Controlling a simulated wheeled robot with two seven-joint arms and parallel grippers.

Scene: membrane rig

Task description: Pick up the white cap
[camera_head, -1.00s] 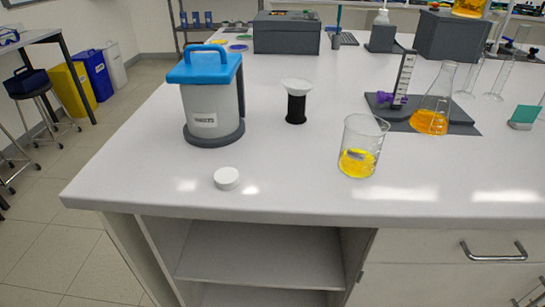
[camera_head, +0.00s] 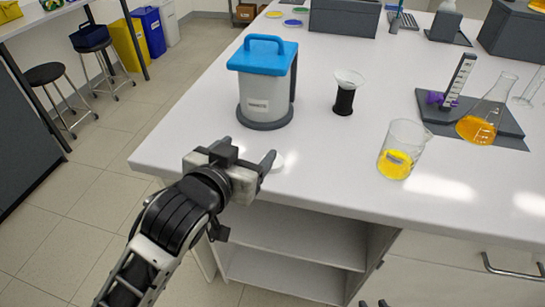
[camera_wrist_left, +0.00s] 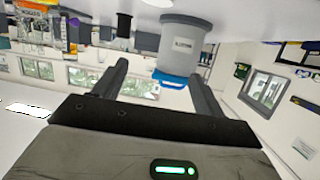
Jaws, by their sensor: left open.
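The white cap (camera_head: 278,162) lies on the white bench near its front left edge, partly hidden behind a finger of my left gripper. My left gripper (camera_head: 246,156) is open and empty, just left of the cap at the bench edge. Its two spread fingers also show in the left wrist view (camera_wrist_left: 158,72), with nothing between them close by; the cap cannot be made out there. Small dark tips at the bottom edge of the head view look like my right gripper (camera_head: 372,303), mostly cut off.
A blue-lidded grey container (camera_head: 265,92) stands behind the cap. A flask (camera_head: 484,120) is farther right. The bench around the cap is clear.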

